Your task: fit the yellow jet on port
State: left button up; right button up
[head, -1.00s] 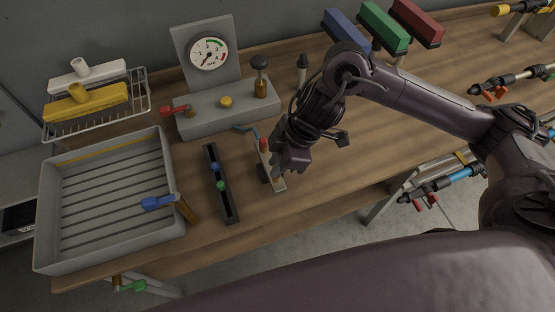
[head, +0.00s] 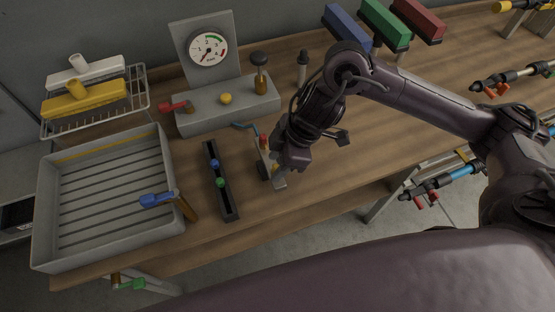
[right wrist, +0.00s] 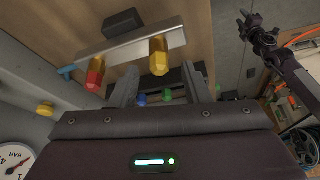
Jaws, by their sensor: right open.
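The yellow jet (right wrist: 158,56) stands on a light grey bar-shaped holder (right wrist: 118,50), beside a red-tipped jet (right wrist: 95,74). In the head view the holder (head: 279,183) is on the bench, partly hidden by my right gripper (head: 281,167). The red jet (head: 263,141) shows at its far end. In the right wrist view my right gripper (right wrist: 160,72) is open, its two fingers on either side of the yellow jet, with gaps visible. I cannot tell which fitting is the port.
A dark narrow rack (head: 229,208) with a blue and a green piece lies left of the holder. A grey gauge block (head: 240,112) with a yellow knob and red lever stands behind. A slatted grey tray (head: 105,259) is at left.

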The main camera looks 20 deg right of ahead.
jog(key=v, duration=0.7)
jog(key=shift+r+p, duration=0.3)
jog(key=shift+p, duration=0.05)
jog(key=shift+s+d+f, duration=0.1)
jog(key=shift+d, duration=0.05)
